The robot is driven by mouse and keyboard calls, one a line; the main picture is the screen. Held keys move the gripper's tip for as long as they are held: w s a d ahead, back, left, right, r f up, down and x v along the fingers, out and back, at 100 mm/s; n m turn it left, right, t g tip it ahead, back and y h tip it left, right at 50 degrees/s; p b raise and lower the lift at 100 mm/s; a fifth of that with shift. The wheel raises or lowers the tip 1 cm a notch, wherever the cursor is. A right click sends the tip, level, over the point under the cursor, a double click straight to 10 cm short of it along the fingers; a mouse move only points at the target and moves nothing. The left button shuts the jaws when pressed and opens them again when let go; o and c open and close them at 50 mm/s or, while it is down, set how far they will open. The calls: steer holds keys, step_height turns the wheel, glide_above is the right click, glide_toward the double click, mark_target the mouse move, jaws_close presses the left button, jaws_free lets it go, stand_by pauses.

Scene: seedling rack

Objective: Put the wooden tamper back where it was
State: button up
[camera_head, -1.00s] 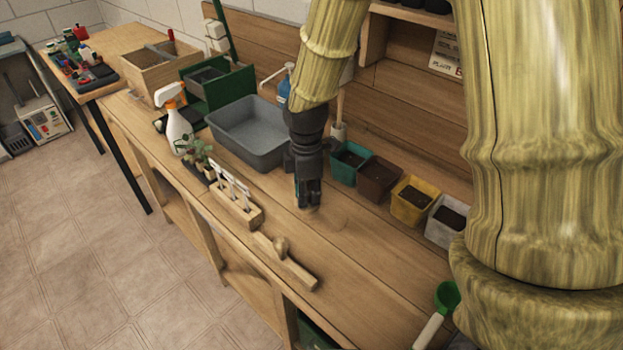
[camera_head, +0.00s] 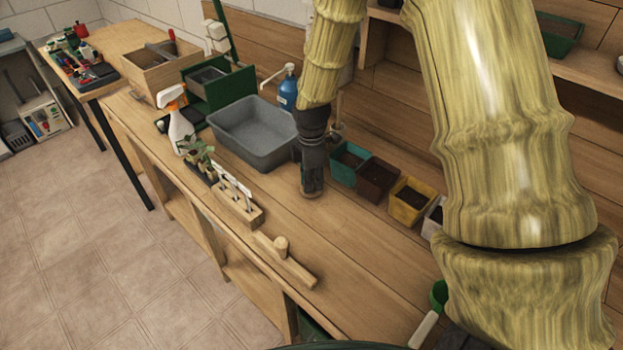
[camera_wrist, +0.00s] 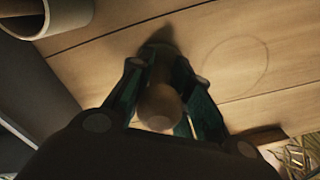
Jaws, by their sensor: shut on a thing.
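The wooden tamper (camera_wrist: 160,103) shows in the wrist view as a rounded wooden piece between my two dark green fingers. My gripper (camera_wrist: 165,110) is shut on it. A dark shadow lies on the bench just beyond the tamper. In the head view my gripper (camera_head: 312,192) points down over the middle of the bench, between the grey tub and the pots. The tamper is mostly hidden there. A faint ring mark (camera_wrist: 235,68) shows on the bench in the wrist view, to the right of the tamper. I cannot tell whether the tamper touches the bench.
The grey tub (camera_head: 253,150) stands left of my gripper, with several soil-filled pots (camera_head: 376,178) to its right. A wooden strip with an upright peg (camera_head: 297,272) and a tool block (camera_head: 236,208) lie near the front edge. The bench between the strip and pots is clear.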

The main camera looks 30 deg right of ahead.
steer(key=shift+f, duration=0.15)
steer(key=shift+f, duration=0.1)
steer(key=o, duration=0.9)
step_height(320, 180, up, 12)
steer(key=shift+r+b, duration=0.1)
steer(key=shift+b, duration=1)
